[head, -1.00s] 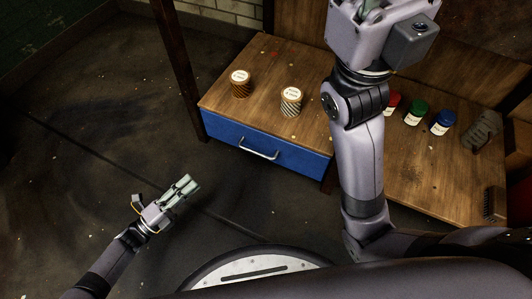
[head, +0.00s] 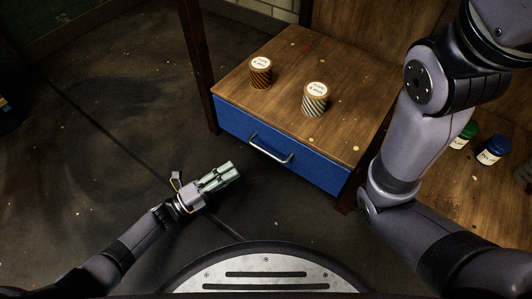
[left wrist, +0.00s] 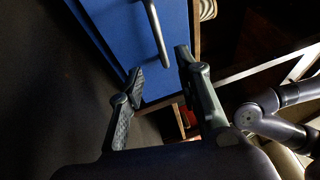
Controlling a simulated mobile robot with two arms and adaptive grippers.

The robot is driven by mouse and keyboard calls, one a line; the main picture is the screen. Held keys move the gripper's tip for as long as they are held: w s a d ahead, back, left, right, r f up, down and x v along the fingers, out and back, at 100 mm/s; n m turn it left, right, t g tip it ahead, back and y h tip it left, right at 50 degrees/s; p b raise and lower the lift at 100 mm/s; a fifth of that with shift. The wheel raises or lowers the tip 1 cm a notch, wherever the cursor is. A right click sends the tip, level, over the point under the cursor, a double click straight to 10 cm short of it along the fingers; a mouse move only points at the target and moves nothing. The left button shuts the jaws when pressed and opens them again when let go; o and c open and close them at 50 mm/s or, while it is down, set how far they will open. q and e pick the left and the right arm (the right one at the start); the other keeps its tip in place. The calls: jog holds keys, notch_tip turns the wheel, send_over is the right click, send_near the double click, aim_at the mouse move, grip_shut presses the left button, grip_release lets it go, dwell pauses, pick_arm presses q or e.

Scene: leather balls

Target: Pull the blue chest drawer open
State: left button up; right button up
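The blue drawer (head: 314,168) sits under the wooden top of the chest and looks shut. Its silver bar handle (head: 270,151) is at the middle of the blue front. My left gripper (head: 237,171) is low in front of the drawer, just left of and below the handle, and empty. In the left wrist view its two fingers (left wrist: 158,66) are apart, with the handle (left wrist: 158,38) and blue drawer front (left wrist: 112,28) beyond them; I see no grip on the handle. My right arm crosses the right side of the head view; its gripper is out of frame.
Two labelled tins, one brown (head: 260,74) and one striped (head: 315,99), stand on the wooden top (head: 285,62). A green jar (head: 465,133) and a blue jar (head: 493,150) stand at the right. The floor left of the chest is clear.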

aim_at(265, 151)
pick_arm(q)
jog(key=shift+b+x, duration=1.95)
jog(key=shift+x, duration=4.3)
jog(key=shift+c, duration=0.5)
grip_shut()
jog(key=shift+f, duration=0.1)
